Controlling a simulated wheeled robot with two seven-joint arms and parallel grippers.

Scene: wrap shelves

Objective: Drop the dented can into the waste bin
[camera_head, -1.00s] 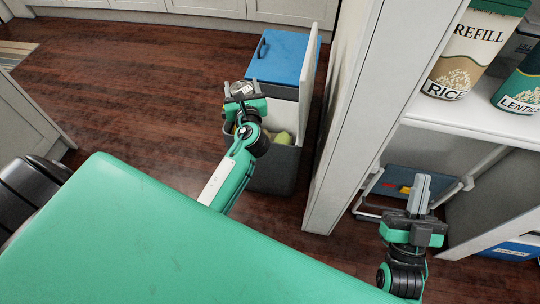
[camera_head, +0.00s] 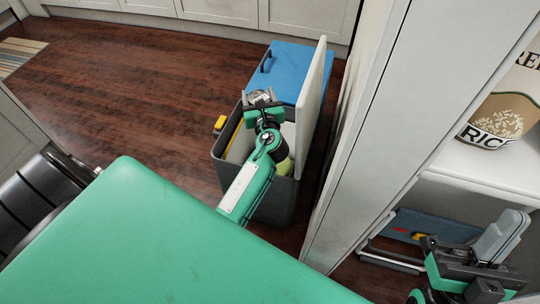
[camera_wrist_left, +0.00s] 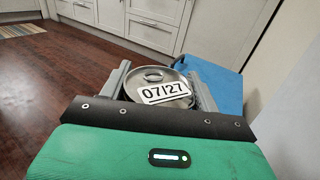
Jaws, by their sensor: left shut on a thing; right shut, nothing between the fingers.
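My left gripper (camera_head: 261,100) is shut on the dented can (camera_head: 260,95) and holds it over the waste bin (camera_head: 283,200). In the left wrist view the can (camera_wrist_left: 158,88) shows its silver top with a pull ring and a label reading 07/27, between the two grey fingers (camera_wrist_left: 160,92). Its side and any dent are hidden. The bin is dark grey, open at the top, with a pale upright panel at its right side and a yellow-green item (camera_head: 285,165) inside. My right gripper (camera_head: 500,238) is shut and empty at the lower right, by the shelves.
A blue-lidded box (camera_head: 300,68) stands behind the bin. A small yellow object (camera_head: 220,123) is at the bin's left side. A white shelf unit (camera_head: 375,130) rises at the right, with a rice pack (camera_head: 493,120) and a folded step stool (camera_head: 425,228).

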